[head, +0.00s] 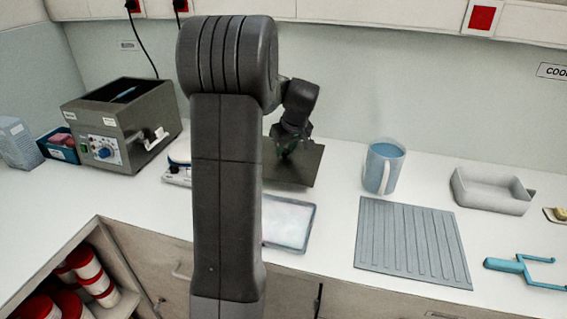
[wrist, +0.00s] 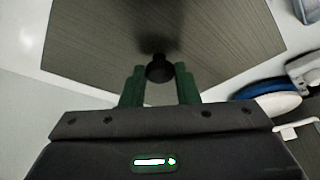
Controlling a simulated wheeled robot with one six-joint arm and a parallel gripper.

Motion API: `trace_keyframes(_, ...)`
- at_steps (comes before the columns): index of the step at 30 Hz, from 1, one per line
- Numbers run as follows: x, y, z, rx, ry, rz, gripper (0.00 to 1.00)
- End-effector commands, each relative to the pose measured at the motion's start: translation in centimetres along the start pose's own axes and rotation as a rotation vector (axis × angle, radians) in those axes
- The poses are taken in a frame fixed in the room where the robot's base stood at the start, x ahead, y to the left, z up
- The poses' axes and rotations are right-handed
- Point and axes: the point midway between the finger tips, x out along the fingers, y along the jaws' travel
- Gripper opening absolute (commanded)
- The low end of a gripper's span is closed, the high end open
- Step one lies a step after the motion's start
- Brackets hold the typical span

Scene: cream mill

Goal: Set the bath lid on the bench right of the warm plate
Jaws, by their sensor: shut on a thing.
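The bath lid (head: 308,172) is a flat dark grey sheet at the middle of the bench, right of my arm. It also fills the top of the wrist view (wrist: 90,45), with a black knob (wrist: 160,69) at its middle. My gripper (head: 288,148) is over the lid, its green fingers (wrist: 160,88) shut on the knob. The lid looks level and low over the bench; I cannot tell whether it touches. A white device (head: 177,174), probably the warm plate, is left of the lid, mostly hidden by my arm. The open bath (head: 122,128) stands further left.
A pale framed tray (head: 287,222) lies in front of the lid. A blue jug (head: 383,167), a grey ribbed mat (head: 412,243), a white tray (head: 492,192) and a blue tool (head: 522,268) are to the right. Bare bench shows between lid and jug.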

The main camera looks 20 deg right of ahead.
Motion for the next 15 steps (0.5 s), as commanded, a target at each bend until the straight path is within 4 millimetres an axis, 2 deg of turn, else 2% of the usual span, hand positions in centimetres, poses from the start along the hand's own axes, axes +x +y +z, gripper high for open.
trace_keyframes(5,1.3,0.0,0.5,0.002,0.000,-0.001,0.08)
trace_keyframes(11,3.8,0.0,1.6,0.002,-0.001,-0.001,0.08)
trace_keyframes(15,4.0,0.0,1.6,0.001,0.002,0.001,0.08)
